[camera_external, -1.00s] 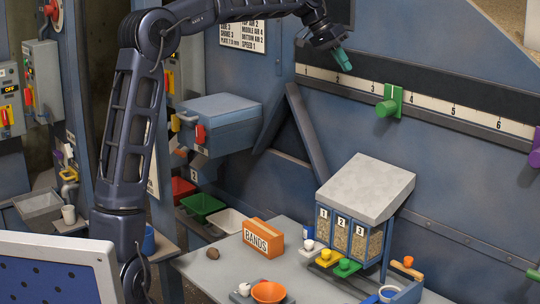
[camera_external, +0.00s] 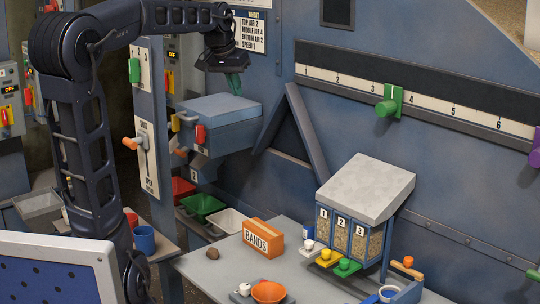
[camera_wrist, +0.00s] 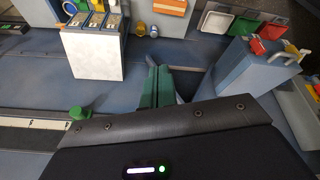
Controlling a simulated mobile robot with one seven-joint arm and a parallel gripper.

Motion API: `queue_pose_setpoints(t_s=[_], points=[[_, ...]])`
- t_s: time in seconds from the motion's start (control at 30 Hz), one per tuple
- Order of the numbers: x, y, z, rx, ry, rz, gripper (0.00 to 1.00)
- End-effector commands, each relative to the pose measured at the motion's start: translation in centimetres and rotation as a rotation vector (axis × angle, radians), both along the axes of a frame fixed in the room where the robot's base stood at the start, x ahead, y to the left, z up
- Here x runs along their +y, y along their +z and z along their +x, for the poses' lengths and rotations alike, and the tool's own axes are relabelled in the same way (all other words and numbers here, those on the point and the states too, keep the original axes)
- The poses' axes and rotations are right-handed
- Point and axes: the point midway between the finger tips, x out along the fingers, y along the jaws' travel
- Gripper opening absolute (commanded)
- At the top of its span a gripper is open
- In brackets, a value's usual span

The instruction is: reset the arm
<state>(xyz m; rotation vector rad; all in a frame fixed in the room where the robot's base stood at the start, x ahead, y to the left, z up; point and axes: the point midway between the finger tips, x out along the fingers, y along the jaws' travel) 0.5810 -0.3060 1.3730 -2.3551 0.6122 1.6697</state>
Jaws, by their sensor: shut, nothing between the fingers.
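My gripper (camera_external: 234,83) hangs above the blue-grey box with the lid (camera_external: 218,112) in the external view, its green fingers pointing down. In the wrist view the green fingers (camera_wrist: 157,85) lie together with nothing between them. The fingers appear clear of the box, though the exact gap is hard to tell. My arm reaches in from the left and bends at the elbow high in the picture.
The numbered rail with a green slider (camera_external: 390,101) runs along the wall at right. The grain dispenser (camera_external: 355,210) and the orange BANDS box (camera_external: 263,238) stand on the workbench. A lever panel (camera_external: 147,160) is close to my arm. An orange bowl (camera_external: 268,291) sits in front.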

Motion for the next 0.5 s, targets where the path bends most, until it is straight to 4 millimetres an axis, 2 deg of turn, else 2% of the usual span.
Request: queue_pose_setpoints(t_s=[0.03, 0.2, 0.5], points=[[2.0, -0.5, -1.2, -0.008, 0.033, 0.011, 0.0], [7.8, -2.7, -5.0, -0.028, 0.138, 0.04, 0.0], [16.7, -8.1, -12.7, -0.051, 0.311, 0.068, 0.0]])
